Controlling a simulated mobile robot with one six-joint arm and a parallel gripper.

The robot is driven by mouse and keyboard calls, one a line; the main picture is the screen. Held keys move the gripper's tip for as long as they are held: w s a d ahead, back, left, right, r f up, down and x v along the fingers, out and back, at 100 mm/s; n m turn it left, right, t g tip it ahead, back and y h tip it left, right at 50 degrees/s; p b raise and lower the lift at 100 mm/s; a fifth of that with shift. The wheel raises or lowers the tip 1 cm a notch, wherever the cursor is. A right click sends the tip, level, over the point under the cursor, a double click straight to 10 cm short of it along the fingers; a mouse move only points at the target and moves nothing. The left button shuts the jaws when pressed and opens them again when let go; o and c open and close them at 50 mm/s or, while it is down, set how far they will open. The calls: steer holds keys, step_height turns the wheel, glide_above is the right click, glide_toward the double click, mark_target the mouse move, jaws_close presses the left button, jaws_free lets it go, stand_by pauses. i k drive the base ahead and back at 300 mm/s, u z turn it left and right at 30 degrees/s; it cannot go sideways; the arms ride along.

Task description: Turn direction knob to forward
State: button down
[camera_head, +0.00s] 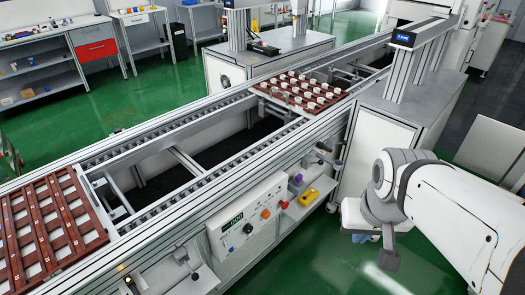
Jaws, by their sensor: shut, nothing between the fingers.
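The control panel (222,252) is a light grey box on the front side of the conveyor, with a green-lit display (232,221). A black knob (248,228) sits right of the display; it looks like the direction knob, but its labels and pointer are too small to read. An orange-red button (266,213) and another (284,204) are further right. My gripper (389,262) hangs at the end of my white arm at the right, shut and empty. It is well to the right of the panel and touches nothing visible.
The conveyor (185,165) carries a brown tray with white pots (262,88) and another brown tray (98,236) at left. Green floor lies open between panel and arm.

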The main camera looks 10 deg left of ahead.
mark_target(248, 229)
steer(key=z, duration=0.05)
steer(key=k, duration=0.5)
steer(key=u, duration=0.55)
steer(key=i, duration=0.55)
steer(key=u, duration=0.75)
steer(key=k, duration=0.6)
steer(key=z, duration=0.45)
steer(key=i, duration=0.45)
steer(key=u, duration=0.05)
